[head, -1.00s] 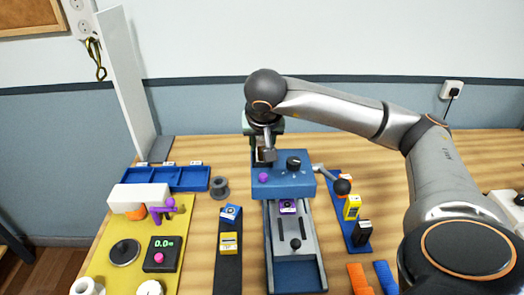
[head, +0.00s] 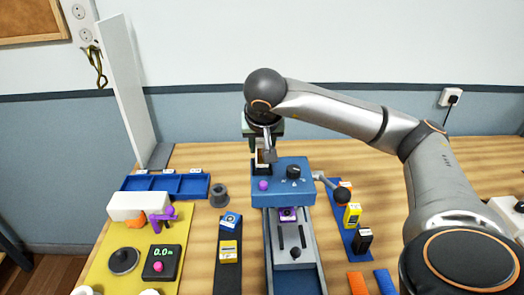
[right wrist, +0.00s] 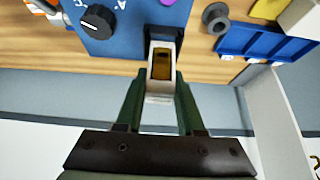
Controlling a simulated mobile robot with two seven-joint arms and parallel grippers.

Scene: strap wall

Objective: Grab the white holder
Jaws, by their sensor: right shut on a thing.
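The white holder (right wrist: 163,93) is a small, open, box-like piece with a brown inside. In the right wrist view it sits between the two green fingers of my right gripper (right wrist: 157,92), which are shut on its sides. Its far end is close to the blue machine (right wrist: 132,25). In the head view my right gripper (head: 264,145) points down behind the blue machine (head: 283,180), and the holder is largely hidden there. I cannot tell whether the holder still rests on its support. My left gripper is not in view.
A blue tray (head: 165,195) and a grey spool (head: 219,195) lie left of the machine. A yellow mat (head: 100,262) carries a scale (head: 161,263) and a purple tool (head: 164,216). A lever with a black knob (head: 341,195) sticks out right. A tall white panel (head: 125,80) stands at the left.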

